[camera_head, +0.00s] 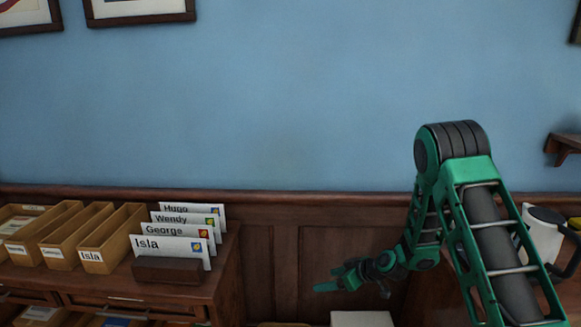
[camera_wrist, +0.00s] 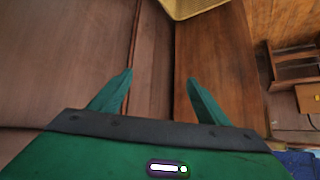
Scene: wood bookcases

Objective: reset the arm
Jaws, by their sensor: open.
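My gripper (camera_head: 327,287) is at the end of my green arm, in the lower middle of the head view, pointing left. In the wrist view my gripper (camera_wrist: 158,85) shows two green fingers spread apart with nothing between them. It is open and empty. In the head view the arm is bent, with its elbow high at the right. The gripper is in front of the dark wood wall panelling and to the right of the cabinet (camera_head: 225,275).
Name cards in a wooden holder (camera_head: 170,270) stand on the cabinet, beside several open wooden boxes, one labelled Isla (camera_head: 115,243). A white object (camera_head: 361,319) is below the gripper. A small shelf (camera_head: 563,147) is on the right wall.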

